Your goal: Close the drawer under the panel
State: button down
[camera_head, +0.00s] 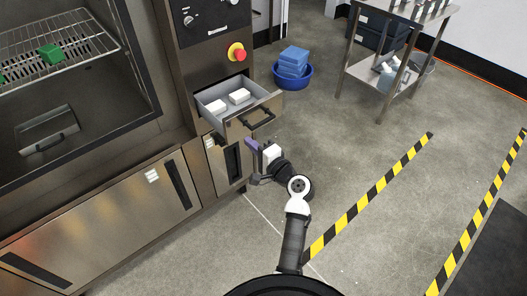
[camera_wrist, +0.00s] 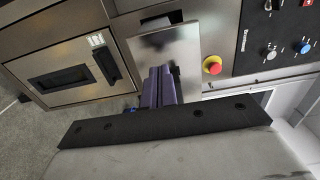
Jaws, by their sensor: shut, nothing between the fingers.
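The drawer (camera_head: 236,118) under the control panel (camera_head: 205,22) stands open, pulled out from the cabinet. Its front carries a dark bar handle (camera_head: 258,119). White boxes (camera_head: 238,97) lie inside it. My gripper (camera_head: 251,144) is in front of and a little below the drawer front, with its purple fingers together and nothing held. In the wrist view the shut fingers (camera_wrist: 159,86) point at the metal drawer front (camera_wrist: 170,48) and overlap it in the picture. Whether they touch it cannot be told.
A red emergency button (camera_head: 237,53) is on the panel above the drawer. A chamber with a wire rack (camera_head: 75,45) is at left. A blue basin (camera_head: 292,76) stands on the floor behind, and a metal table (camera_head: 385,75) at back right.

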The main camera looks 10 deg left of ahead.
aim_at(211, 110)
jog(key=shift+p+x, duration=0.45)
jog(key=shift+x, duration=1.7)
jog(key=b+x, duration=0.6)
jog(key=x, duration=1.1)
jog(key=shift+w+a, duration=0.1)
jog(key=shift+w, duration=0.05)
jog(key=shift+w+a+b, duration=0.35)
jog(key=shift+w+a, duration=0.05)
jog(key=shift+a, duration=0.1)
jog(key=shift+r, duration=0.3)
jog(key=shift+a+r, duration=0.1)
jog(key=shift+r, duration=0.05)
